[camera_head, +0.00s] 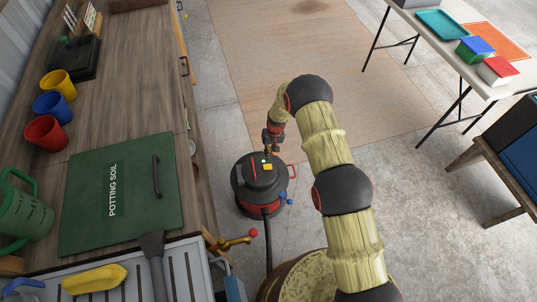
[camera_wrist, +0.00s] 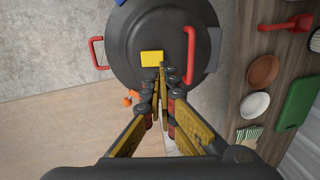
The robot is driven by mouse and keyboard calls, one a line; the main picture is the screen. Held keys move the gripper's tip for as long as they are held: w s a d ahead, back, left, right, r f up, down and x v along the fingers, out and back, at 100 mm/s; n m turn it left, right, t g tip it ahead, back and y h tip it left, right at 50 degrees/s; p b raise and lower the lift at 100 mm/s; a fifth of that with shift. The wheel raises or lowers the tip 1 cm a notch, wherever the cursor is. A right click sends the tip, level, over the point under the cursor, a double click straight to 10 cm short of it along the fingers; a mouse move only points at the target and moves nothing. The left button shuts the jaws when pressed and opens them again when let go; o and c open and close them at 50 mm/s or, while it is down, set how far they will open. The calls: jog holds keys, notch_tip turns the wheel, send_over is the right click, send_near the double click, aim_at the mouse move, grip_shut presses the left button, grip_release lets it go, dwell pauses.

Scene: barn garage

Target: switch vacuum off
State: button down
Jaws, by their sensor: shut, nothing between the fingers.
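The vacuum (camera_head: 258,187) is a round black canister with a red band, standing upright on the floor beside the workbench. Its dark lid (camera_wrist: 130,30) fills the top of the wrist view. A yellow square patch (camera_wrist: 152,58), perhaps the switch, sits on the lid and also shows in the head view (camera_head: 267,167). A red bar handle (camera_wrist: 191,50) lies on the lid beside it. My gripper (camera_wrist: 161,73) is shut and empty, pointing down at the lid, with its fingertips by the yellow patch's edge. I cannot tell whether they touch it.
The workbench (camera_head: 120,100) runs along the left with cups, a green potting soil lid (camera_head: 122,190) and a brass tap (camera_head: 236,241). A black hose (camera_head: 268,240) runs from the vacuum toward the front. A white table (camera_head: 462,65) stands at right. Floor behind the vacuum is clear.

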aim_at(265, 168)
jog(key=f+b, duration=0.1)
jog(key=f, duration=0.2)
jog(key=a+f+b, duration=0.1)
jog(key=f, duration=0.3)
jog(key=f+b, duration=0.1)
jog(key=f, duration=0.2)
jog(key=shift+s+a+f, duration=0.15)
jog(key=shift+a+f, duration=0.05)
jog(key=shift+f, duration=0.1)
jog(key=shift+a+f+b, duration=0.3)
jog(key=shift+f+b, duration=0.3)
jog(key=shift+b, duration=0.3)
jog(key=shift+r, duration=0.2)
jog(key=shift+d, duration=0.1)
